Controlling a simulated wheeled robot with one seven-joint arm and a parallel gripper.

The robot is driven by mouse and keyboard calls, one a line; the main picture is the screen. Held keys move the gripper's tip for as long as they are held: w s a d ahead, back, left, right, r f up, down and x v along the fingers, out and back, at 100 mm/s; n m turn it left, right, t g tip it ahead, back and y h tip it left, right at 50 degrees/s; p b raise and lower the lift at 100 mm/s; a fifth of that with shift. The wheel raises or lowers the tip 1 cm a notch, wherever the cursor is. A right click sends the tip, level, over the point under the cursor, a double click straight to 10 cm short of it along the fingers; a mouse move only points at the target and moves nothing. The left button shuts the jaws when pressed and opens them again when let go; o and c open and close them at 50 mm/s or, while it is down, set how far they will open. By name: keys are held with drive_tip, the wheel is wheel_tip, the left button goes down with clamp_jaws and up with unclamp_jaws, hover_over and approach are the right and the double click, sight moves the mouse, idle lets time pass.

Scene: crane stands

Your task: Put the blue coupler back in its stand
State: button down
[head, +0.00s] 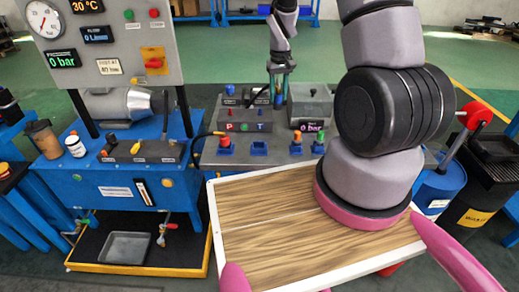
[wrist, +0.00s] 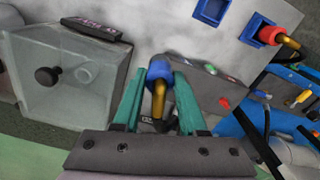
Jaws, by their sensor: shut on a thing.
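The blue coupler (wrist: 158,70), with a brass stem, is between the two teal fingers of my gripper (wrist: 158,85) in the wrist view. My gripper (head: 279,84) is shut on it. In the head view the coupler is a small blue patch (head: 279,100) under the gripper, above the grey bench top. An empty blue stand (head: 259,148) is on the bench's front edge, nearer the head camera than the gripper. It also shows at the top of the wrist view (wrist: 212,10), apart from the coupler.
Stands with a red coupler (head: 225,143), an orange-topped one (head: 297,139) and a green one (head: 319,143) line the same edge. A grey box (head: 311,102) is right of the gripper, a button box (head: 238,97) left. My wooden tray is in front.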

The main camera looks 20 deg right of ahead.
drive_tip(key=shift+a, duration=0.1)
drive_tip(key=s+a+f, duration=0.2)
drive_tip(key=s+a, duration=0.7)
drive_tip(key=a, duration=0.1)
drive_tip(key=f, duration=0.5)
drive_tip(key=shift+w+d+f, duration=0.1)
drive_tip(key=shift+d+f, duration=0.15)
drive_tip(key=shift+d, duration=0.05)
drive_tip(key=shift+f, duration=0.15)
drive_tip(key=shift+f, duration=1.2)
drive_tip(key=shift+c, duration=1.9)
unclamp_jaws()
drive_tip(key=shift+f, duration=0.1)
